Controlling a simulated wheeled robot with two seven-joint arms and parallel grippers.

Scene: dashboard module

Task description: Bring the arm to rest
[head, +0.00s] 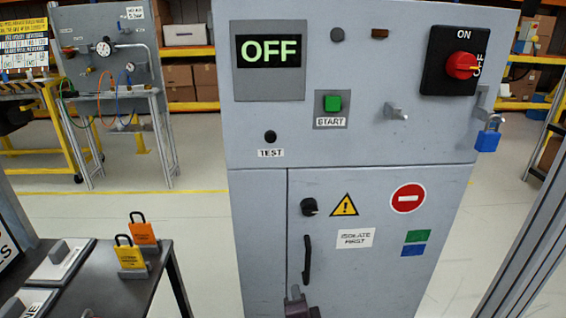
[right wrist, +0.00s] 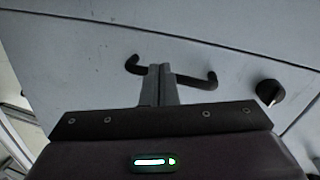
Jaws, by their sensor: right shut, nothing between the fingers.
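My right gripper (head: 294,294) is low in the head view, in front of the lower door of the grey cabinet (head: 262,200). It also shows in the right wrist view (right wrist: 158,72), its two fingers shut together with nothing between them. The black door handle (head: 307,260) is just above it in the head view. In the right wrist view the handle (right wrist: 205,82) passes behind the fingertips; I cannot tell whether they touch it. My left gripper is not in view.
The display (head: 268,51) reads OFF. A red rotary switch (head: 461,65) and a blue padlock (head: 487,138) are at the cabinet's right. A black knob (head: 309,207) sits above the handle. A dark table (head: 95,290) with padlocks stands at left. Floor between is clear.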

